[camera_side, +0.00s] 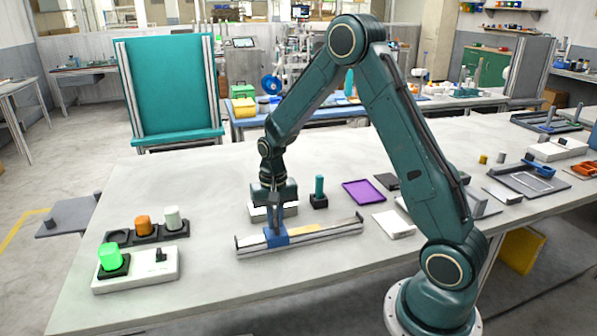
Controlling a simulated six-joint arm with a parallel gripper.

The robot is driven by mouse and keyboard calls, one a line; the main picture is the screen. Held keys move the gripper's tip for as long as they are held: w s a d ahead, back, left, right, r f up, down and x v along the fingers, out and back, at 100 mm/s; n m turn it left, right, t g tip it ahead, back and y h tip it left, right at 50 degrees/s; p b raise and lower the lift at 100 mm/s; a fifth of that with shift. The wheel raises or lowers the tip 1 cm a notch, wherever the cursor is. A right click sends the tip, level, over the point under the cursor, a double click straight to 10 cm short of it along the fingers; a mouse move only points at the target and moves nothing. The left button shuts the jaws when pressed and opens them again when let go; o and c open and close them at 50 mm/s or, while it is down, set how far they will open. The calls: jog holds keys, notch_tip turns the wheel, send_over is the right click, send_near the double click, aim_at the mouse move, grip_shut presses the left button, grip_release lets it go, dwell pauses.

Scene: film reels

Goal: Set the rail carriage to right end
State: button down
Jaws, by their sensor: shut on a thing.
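The rail (330,231) is a long low grey track lying near the middle of the table, slightly angled. The blue rail carriage (275,237) sits on it, left of the rail's middle and well away from the right end. A dark upright handle rises from the carriage. My gripper (275,207) points down over the carriage and is shut on its handle. The fingers are dark and small here, so the exact contact is hard to see.
A teal peg in a black base (319,193) stands just behind the rail. A purple tray (363,192) and a white plate (395,224) lie to the right. A switch box with a green button (110,257) and a holder with orange and white knobs (143,225) stand left.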

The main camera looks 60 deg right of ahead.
jog(key=s+d, duration=1.5)
jog(key=shift+s+d, duration=0.15)
jog(key=shift+d, duration=0.05)
jog(key=shift+r, duration=0.1)
jog(key=c, duration=1.5)
grip_release()
jog(key=shift+o, duration=0.2)
jog(key=shift+r, duration=0.1)
notch_tip(320, 180, up, 14)
jog(key=shift+f, duration=0.2)
jog(key=shift+a, duration=0.1)
